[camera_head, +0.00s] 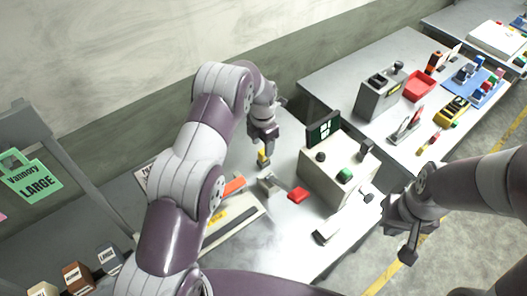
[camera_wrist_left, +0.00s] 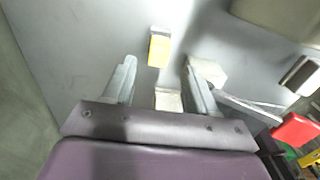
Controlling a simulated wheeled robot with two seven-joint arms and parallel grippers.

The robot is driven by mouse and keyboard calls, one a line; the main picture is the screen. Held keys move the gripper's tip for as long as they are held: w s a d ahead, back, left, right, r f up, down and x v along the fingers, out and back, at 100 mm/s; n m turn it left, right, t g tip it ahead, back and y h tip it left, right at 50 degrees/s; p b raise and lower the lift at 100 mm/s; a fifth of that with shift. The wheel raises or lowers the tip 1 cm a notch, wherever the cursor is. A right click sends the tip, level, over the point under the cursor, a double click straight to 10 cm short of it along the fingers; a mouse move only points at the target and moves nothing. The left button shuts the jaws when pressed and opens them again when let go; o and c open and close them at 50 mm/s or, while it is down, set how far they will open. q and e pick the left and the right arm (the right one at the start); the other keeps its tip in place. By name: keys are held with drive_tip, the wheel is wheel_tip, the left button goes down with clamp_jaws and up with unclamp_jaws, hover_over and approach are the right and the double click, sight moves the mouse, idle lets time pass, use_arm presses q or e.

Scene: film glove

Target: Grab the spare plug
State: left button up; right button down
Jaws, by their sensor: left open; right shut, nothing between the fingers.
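My left gripper (camera_head: 264,143) hangs over the grey table, pointing down and open. A small yellow block with a pale end (camera_head: 264,158) is just below it. In the left wrist view this yellow block (camera_wrist_left: 158,50) lies just beyond the tips of the open fingers (camera_wrist_left: 161,70), roughly centred between them. A small pale block (camera_wrist_left: 168,100) shows nearer, between the fingers. Nothing is gripped. No label marks either as the spare plug, so I cannot tell which it is. My right gripper (camera_head: 408,252) is shut and empty, off the right side of the table.
A red-handled tool (camera_head: 298,194) lies right of the left gripper; its red handle (camera_wrist_left: 295,131) shows in the wrist view. A beige machine box (camera_head: 325,182) with a screen and green button stands beyond it. A second table (camera_head: 318,88) behind holds several items.

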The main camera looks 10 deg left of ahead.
sight(263, 151)
use_arm(q)
drive_tip(key=f+p, duration=0.1)
drive_tip(key=f, duration=0.1)
drive_tip(key=w+f+p, duration=0.1)
drive_tip(key=f, duration=0.2)
drive_tip(key=shift+p, duration=0.35)
drive_tip(key=shift+s+f, duration=0.1)
drive_tip(key=shift+f, duration=0.15)
drive_tip(key=shift+s, duration=0.25)
drive_tip(key=shift+w, duration=0.1)
drive_tip(key=c, duration=1.1)
use_arm(e)
drive_tip(key=r, duration=0.2)
drive_tip(key=shift+w+r, duration=0.35)
drive_tip(key=shift+r, duration=0.05)
